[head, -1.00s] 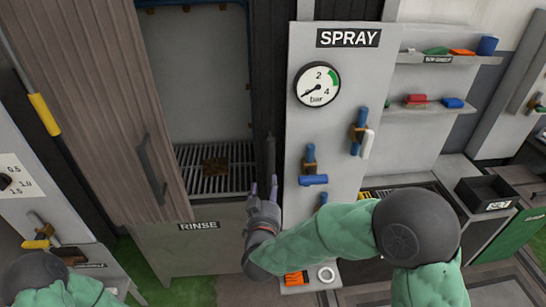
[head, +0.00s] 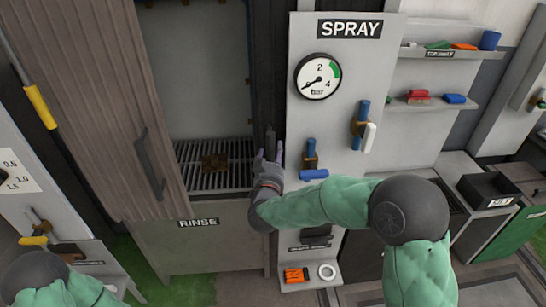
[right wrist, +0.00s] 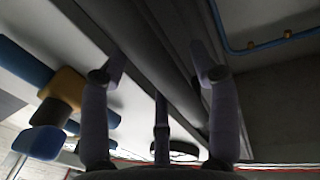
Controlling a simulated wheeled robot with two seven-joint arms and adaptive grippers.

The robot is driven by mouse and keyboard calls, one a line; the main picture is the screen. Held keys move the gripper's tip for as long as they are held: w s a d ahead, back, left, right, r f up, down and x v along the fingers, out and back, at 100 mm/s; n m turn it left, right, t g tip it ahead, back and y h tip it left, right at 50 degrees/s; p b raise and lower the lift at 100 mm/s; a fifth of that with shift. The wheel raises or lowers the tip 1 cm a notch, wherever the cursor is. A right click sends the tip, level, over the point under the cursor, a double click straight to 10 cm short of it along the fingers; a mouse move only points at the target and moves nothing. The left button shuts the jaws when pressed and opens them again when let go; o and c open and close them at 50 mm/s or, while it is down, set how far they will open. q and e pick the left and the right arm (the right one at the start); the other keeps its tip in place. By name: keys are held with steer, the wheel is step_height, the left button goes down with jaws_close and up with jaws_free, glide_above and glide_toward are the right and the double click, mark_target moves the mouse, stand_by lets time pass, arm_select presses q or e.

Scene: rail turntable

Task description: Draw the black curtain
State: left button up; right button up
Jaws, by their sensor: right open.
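The black curtain (head: 268,60) is a dark, narrow, gathered strip at the right side of the rinse booth, beside the spray panel. A dark upright handle (head: 270,138) shows at its lower part. My right gripper (head: 269,156) is open, fingers pointing up, right at the handle's lower end. In the right wrist view, my right gripper (right wrist: 160,62) has its fingers spread on both sides of a long dark bar or fold; I cannot tell whether they touch it. My left gripper is out of view; only part of the left arm shows at the lower left.
The spray panel (head: 345,205) stands close right of my gripper, with a gauge (head: 318,76) and blue-handled valves (head: 311,160). A brown ribbed panel (head: 85,100) with a dark handle (head: 150,165) covers the booth's left. The booth has a grated floor (head: 225,178).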

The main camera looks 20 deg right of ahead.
steer(key=shift+w, duration=0.1)
jaws_close()
steer(key=w+a+p, duration=0.3)
steer(key=a, duration=1.1)
steer(key=w+a+p, duration=0.4)
steer(key=a, duration=1.1)
steer(key=shift+a, duration=0.2)
steer(key=shift+c, duration=0.8)
jaws_free()
steer(key=shift+o, duration=0.8)
steer(key=shift+a, duration=0.2)
steer(key=shift+w+f, duration=0.1)
